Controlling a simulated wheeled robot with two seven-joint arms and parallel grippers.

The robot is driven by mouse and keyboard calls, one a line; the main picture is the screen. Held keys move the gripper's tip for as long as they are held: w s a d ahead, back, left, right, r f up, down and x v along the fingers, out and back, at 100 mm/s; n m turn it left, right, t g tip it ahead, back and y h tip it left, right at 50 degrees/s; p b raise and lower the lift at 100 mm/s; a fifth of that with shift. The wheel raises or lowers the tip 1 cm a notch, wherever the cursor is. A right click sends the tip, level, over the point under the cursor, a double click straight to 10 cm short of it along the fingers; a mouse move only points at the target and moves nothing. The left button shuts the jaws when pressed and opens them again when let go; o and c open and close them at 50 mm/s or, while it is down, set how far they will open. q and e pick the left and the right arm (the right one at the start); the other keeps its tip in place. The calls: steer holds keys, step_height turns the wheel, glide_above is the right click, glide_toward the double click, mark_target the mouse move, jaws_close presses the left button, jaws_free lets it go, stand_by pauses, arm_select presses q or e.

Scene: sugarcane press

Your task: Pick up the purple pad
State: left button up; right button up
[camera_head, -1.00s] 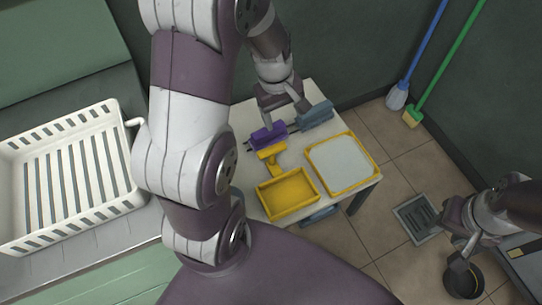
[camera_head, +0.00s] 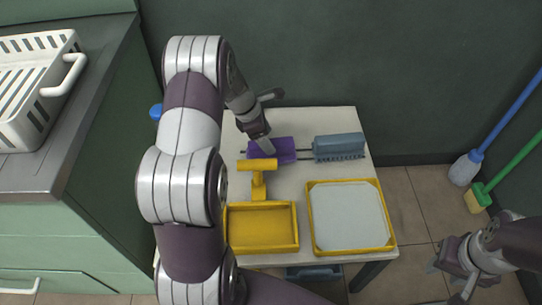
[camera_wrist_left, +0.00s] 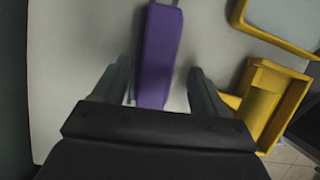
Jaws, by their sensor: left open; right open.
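The purple pad (camera_head: 281,151) lies on the white table (camera_head: 285,188) towards its back, left of the blue-grey brush. In the left wrist view the purple pad (camera_wrist_left: 158,57) runs between the two fingers of my left gripper (camera_wrist_left: 161,85), which are apart, with a gap on each side. In the head view my left gripper (camera_head: 265,122) is at the pad's back left edge, partly hidden by its own wrist. My right gripper (camera_head: 452,283) is open and empty at the lower right, over the floor, away from the table.
A blue-grey brush (camera_head: 338,147) lies right of the pad. In front are a yellow T-shaped piece (camera_head: 258,175), a yellow tray (camera_head: 262,249) and a yellow-framed white panel (camera_head: 349,249). A white rack (camera_head: 27,132) stands on the left counter. A wall is behind the table.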

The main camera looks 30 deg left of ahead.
arm_select(q)
steer(key=b+x, duration=0.1)
steer(key=x, duration=0.1)
steer(key=b+x, duration=0.1)
steer(key=x, duration=0.1)
steer(key=shift+a, duration=0.2)
steer(key=shift+w+d+f, duration=0.1)
steer(key=shift+w+f, duration=0.05)
steer(key=shift+f, duration=0.1)
steer(key=shift+r, duration=0.2)
steer(key=c, duration=1.1)
step_height(320, 180, up, 10)
steer(key=p, duration=0.5)
steer(key=shift+p, duration=0.3)
